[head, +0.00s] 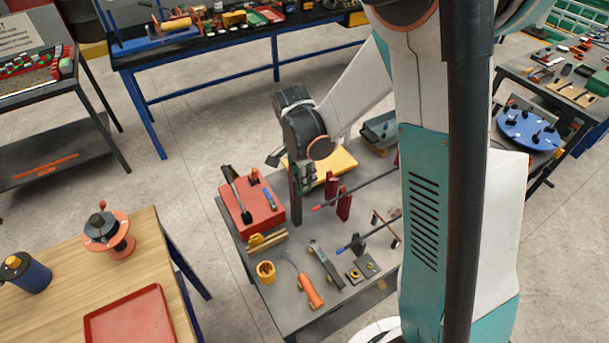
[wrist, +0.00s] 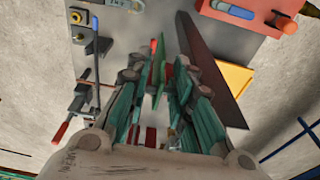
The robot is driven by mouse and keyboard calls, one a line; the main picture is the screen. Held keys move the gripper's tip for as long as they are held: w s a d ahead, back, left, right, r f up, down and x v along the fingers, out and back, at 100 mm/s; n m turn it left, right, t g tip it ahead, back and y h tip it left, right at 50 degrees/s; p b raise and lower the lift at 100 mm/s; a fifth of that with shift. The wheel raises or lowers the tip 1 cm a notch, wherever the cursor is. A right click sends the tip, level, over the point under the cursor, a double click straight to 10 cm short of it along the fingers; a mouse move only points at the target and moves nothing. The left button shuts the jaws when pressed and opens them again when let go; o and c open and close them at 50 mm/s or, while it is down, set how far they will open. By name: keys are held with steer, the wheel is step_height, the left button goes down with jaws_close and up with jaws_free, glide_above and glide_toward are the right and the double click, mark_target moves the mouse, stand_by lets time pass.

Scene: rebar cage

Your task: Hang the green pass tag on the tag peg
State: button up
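My gripper (head: 308,178) is above the grey worktable, beside a dark upright post (head: 296,203). In the wrist view its teal fingers (wrist: 160,82) are close together around a thin green strip, which looks like the green pass tag (wrist: 158,58) seen nearly edge-on. The tag points out past the fingertips and is hard to make out in the head view. The dark post is a long brown bar (wrist: 212,65) right of the fingers in the wrist view, apart from the tag. I cannot clearly pick out the tag peg.
The worktable (head: 300,238) holds a red box (head: 250,203), red uprights (head: 343,205), red-tipped rods (head: 355,190), a yellow board (head: 335,165) and an orange-handled tool (head: 310,292). A wooden table with a red tray (head: 130,318) stands front left. Floor is clear between tables.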

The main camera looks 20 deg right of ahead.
steer(key=shift+s+r, duration=0.1)
steer(key=r, duration=0.4)
steer(key=a+r, duration=0.1)
steer(key=r, duration=0.6)
steer(key=shift+s+a+r, duration=0.15)
steer(key=shift+a+r, duration=0.1)
steer(key=shift+r, duration=0.15)
steer(key=shift+f, duration=0.1)
steer(key=s+d+f+n+t+b, duration=0.1)
steer(key=s+f+n+t+b, duration=0.2)
steer(key=s+n+b, duration=0.5)
steer(key=s+f+n+t+y+b, duration=0.1)
steer(key=s+f+n+t+b, duration=0.3)
steer(key=s+n+b, duration=0.3)
steer(key=shift+s+d+f+n+b, duration=0.4)
steer(key=shift+s+f+b, duration=0.6)
steer(key=shift+s, duration=0.3)
